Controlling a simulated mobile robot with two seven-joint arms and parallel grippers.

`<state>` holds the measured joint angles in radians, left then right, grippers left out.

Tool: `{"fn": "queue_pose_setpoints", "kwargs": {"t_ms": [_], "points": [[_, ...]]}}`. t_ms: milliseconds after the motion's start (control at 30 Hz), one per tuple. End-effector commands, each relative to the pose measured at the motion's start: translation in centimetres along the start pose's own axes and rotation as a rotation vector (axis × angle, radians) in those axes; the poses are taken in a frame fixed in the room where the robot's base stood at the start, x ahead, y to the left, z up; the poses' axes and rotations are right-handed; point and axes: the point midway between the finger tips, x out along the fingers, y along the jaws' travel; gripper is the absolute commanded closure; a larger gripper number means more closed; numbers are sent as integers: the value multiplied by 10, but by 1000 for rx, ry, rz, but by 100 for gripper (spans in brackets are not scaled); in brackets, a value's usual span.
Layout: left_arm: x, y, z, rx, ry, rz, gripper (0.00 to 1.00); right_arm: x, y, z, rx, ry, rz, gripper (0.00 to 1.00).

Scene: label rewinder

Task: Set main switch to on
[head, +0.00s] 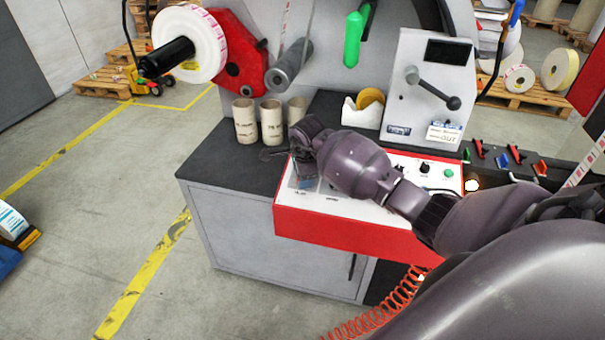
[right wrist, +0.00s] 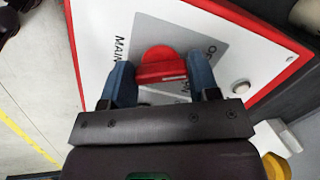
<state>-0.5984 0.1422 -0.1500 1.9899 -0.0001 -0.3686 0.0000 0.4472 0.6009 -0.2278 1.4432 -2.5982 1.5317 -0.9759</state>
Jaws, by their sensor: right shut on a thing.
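The main switch is a red knob (right wrist: 160,64) on a grey plate (right wrist: 205,42) in the right wrist view, with the word MAIN printed beside it. My right gripper (right wrist: 161,80) has its two blue fingers on either side of the knob and is shut on it. Which position the knob points to cannot be told clearly. In the head view my right gripper (head: 304,181) is over the left end of the red-sided control box (head: 330,229), and my wrist hides the knob. My left gripper is not in view.
A round pale button (right wrist: 241,87) is near the switch. A black knob (head: 424,168) and green button (head: 448,173) sit farther right on the panel. Cardboard cores (head: 271,122) stand behind my gripper. A grey lever box (head: 425,80) stands at the back.

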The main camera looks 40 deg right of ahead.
Motion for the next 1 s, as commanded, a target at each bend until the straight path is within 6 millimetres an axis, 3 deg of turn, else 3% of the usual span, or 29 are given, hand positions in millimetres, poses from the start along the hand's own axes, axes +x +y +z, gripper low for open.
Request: {"fn": "queue_pose_setpoints", "kwargs": {"t_ms": [467,1000], "points": [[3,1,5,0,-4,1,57,0,-1,-1,259,3,-37,68],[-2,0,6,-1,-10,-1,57,-1,-2,-1,735,1,-103,68]]}}
